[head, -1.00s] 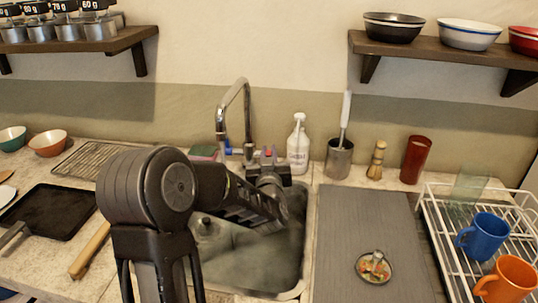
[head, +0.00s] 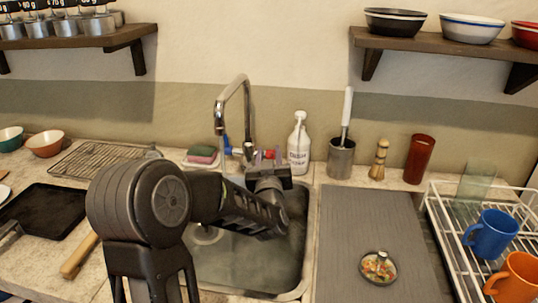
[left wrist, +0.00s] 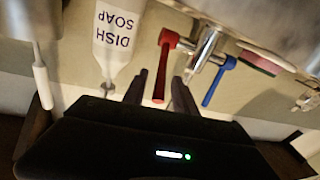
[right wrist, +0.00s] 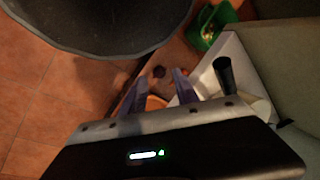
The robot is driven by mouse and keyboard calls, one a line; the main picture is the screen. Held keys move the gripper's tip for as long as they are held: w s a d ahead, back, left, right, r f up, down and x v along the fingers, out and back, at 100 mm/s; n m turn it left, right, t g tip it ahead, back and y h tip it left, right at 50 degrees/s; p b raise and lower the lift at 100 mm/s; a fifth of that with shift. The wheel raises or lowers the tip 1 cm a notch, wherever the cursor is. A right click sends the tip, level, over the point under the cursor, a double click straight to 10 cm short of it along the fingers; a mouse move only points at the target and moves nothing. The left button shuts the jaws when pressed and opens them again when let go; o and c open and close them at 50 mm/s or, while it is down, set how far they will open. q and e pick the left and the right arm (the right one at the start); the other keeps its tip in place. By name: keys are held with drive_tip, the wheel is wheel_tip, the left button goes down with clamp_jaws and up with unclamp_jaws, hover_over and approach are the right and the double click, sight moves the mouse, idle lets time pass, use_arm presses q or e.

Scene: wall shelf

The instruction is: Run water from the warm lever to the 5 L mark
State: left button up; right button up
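The chrome faucet (head: 233,115) arches over the metal sink (head: 295,262). Its red lever (left wrist: 163,72) and blue lever (left wrist: 217,82) show in the upside-down left wrist view; red is taken as the warm one. My left gripper (head: 262,162) is at the faucet base, its fingers apart with the red lever's end between them. I cannot tell whether they touch it. A pale round shape (head: 206,235) shows low in the sink, partly behind my arm. Running water and a 5 L mark cannot be made out. My right gripper (right wrist: 158,88) is open and empty, outside the head view.
A dish soap bottle (head: 299,145) stands right of the faucet, beside a utensil holder (head: 340,160). A sponge (head: 202,154) lies to the left. A grey mat (head: 350,235) and a dish rack (head: 440,215) are at the right. The right wrist view shows tiled floor (right wrist: 60,110).

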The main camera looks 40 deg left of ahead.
use_arm(q)
drive_tip(key=v, duration=0.8)
drive_tip(key=shift+b, duration=0.45)
drive_tip(key=shift+w, duration=0.1)
